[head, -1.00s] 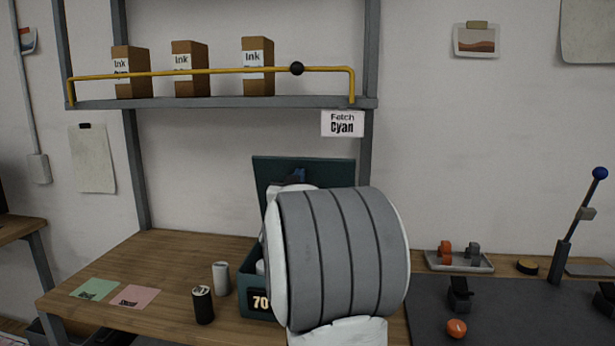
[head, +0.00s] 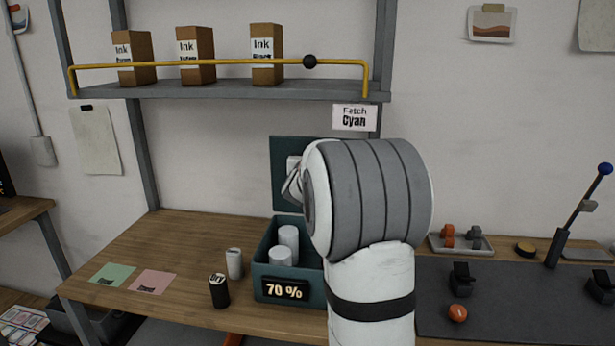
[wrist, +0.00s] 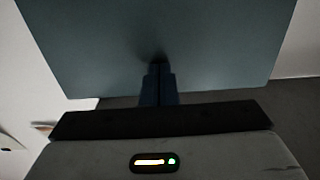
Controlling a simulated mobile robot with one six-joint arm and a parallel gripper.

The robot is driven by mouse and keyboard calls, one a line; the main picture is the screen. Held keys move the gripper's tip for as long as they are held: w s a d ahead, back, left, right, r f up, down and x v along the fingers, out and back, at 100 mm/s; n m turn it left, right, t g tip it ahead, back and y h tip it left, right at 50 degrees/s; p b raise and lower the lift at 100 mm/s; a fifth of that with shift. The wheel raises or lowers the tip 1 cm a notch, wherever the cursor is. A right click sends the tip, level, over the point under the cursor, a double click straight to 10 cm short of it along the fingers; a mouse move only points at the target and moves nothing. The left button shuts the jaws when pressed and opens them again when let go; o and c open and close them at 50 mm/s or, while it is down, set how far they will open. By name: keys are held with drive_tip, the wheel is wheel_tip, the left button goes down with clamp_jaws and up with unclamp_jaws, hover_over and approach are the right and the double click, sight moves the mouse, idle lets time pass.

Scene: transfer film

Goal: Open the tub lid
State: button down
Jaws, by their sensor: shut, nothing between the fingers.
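The dark teal tub (head: 262,285) stands on the wooden table with a "70 %" display on its front. Its lid (head: 283,165) stands upright at the back, so the tub is open. Two white cylinders (head: 285,245) show inside; my arm covers the tub's right side. In the wrist view the lid's flat face (wrist: 150,45) fills the top. My gripper (wrist: 158,70) is shut and empty, its fingertips at or very near that face; contact is hard to tell. In the head view my arm mostly hides the gripper.
A black canister (head: 218,291) and a white canister (head: 234,263) stand left of the tub, beside green and pink cards (head: 152,283). A shelf (head: 230,90) with ink boxes and a yellow rail is above. A dark mat (head: 490,300) lies right.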

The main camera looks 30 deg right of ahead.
drive_tip(key=shift+a, duration=0.15)
drive_tip(key=b+v, duration=0.2)
drive_tip(key=v, duration=1.2)
drive_tip(key=s+a+f+n+g+y, duration=0.1)
drive_tip(key=s+a+f+n+y, duration=0.2)
drive_tip(key=a+f+y, duration=0.3)
drive_tip(key=s+a+f+n+g+y, duration=0.2)
drive_tip(key=s+a+f+n+y, duration=0.15)
drive_tip(key=a, duration=0.55)
drive_tip(key=s+a+f+g, duration=0.1)
drive_tip(key=s+f+g, duration=0.2)
drive_tip(key=s, duration=0.4)
drive_tip(key=s+a+f+g, duration=0.1)
drive_tip(key=s+f+g, duration=0.2)
drive_tip(key=s, duration=0.4)
drive_tip(key=s+f+g+y, duration=0.1)
drive_tip(key=s+f+g, duration=0.2)
drive_tip(key=s, duration=0.4)
drive_tip(key=shift+a+f+n, duration=0.35)
drive_tip(key=shift+a+f, duration=0.05)
drive_tip(key=shift+f, duration=0.25)
